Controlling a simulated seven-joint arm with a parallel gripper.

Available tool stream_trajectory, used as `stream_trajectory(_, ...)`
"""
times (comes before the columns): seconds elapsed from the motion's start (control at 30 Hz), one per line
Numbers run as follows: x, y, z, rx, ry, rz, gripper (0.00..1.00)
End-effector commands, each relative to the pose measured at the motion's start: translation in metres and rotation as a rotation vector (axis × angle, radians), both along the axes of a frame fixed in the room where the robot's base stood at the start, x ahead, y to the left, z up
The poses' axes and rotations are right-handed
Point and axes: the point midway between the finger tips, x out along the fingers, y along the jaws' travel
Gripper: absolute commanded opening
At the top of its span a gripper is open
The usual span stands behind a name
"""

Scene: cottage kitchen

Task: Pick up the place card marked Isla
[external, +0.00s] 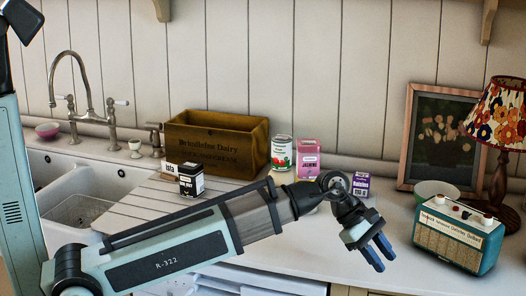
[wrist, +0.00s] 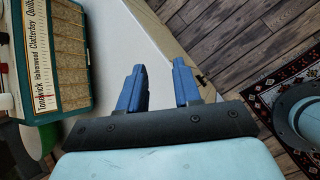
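A small white place card (external: 169,168), with dark lettering that seems to read Isla, stands on the ribbed drainboard in the external view. It is in front of the wooden crate, just left of and partly behind a dark tin. My gripper (external: 383,255) is far to the right of the card, over the front of the counter and pointing down. In the wrist view my gripper (wrist: 159,86) has its two blue fingers apart, with nothing between them. The card is not in the wrist view.
The dark tin (external: 191,182) crowds the card's right side; the crate (external: 215,142) stands behind. A tomato can (external: 281,153), pink carton (external: 309,158) and purple box (external: 361,185) stand further right. The radio (external: 458,236) is near my gripper. The sink (external: 85,208) lies left.

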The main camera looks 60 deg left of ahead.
Motion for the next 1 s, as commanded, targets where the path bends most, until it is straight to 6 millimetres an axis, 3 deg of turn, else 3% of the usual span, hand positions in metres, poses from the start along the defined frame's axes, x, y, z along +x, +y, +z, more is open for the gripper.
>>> stream_trajectory(0.03, 0.001, 0.025, 0.01, 0.009, 0.022, 0.035, 0.33)
stream_trajectory(0.13, 0.001, 0.069, 0.019, 0.045, 0.061, 0.079, 0.33)
stream_trajectory(0.47, -0.006, 0.219, 0.021, 0.23, 0.153, 0.15, 0.33)
stream_trajectory(0.7, -0.03, 0.324, 0.022, 0.348, 0.241, 0.184, 0.33)
stream_trajectory(1.0, -0.069, 0.438, 0.033, 0.432, 0.349, 0.224, 0.33)
